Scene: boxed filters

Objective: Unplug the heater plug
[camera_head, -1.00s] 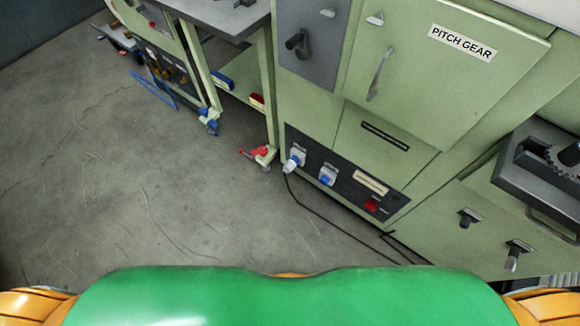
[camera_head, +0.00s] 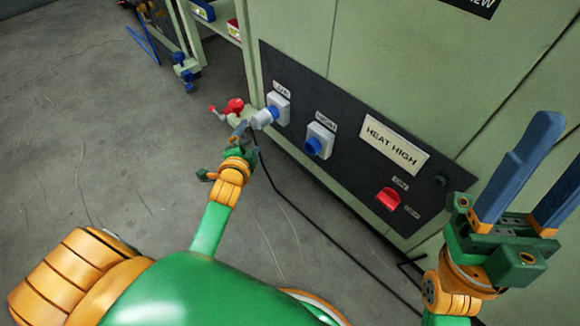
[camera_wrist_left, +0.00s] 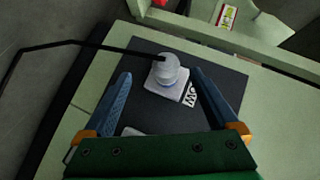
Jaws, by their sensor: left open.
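The grey-white heater plug (camera_head: 263,117) sits in the left socket (camera_head: 281,103) of the dark panel, under a small label that seems to read LOW. Its black cable hangs to the floor. My left gripper (camera_head: 241,131) is open just in front of the plug. In the left wrist view, the plug (camera_wrist_left: 168,67) appears between the spread blue fingertips of the left gripper (camera_wrist_left: 162,73); I cannot tell whether it is within their depth. A second socket with a blue cover (camera_head: 312,147) is to the right. My right gripper (camera_head: 561,138) is raised at the right, fingers apart and empty.
The panel (camera_head: 345,170) on the green cabinet (camera_head: 400,60) also bears a HEAT HIGH sign (camera_head: 394,145) and a red switch (camera_head: 388,199). Open concrete floor (camera_head: 90,130) lies at the left.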

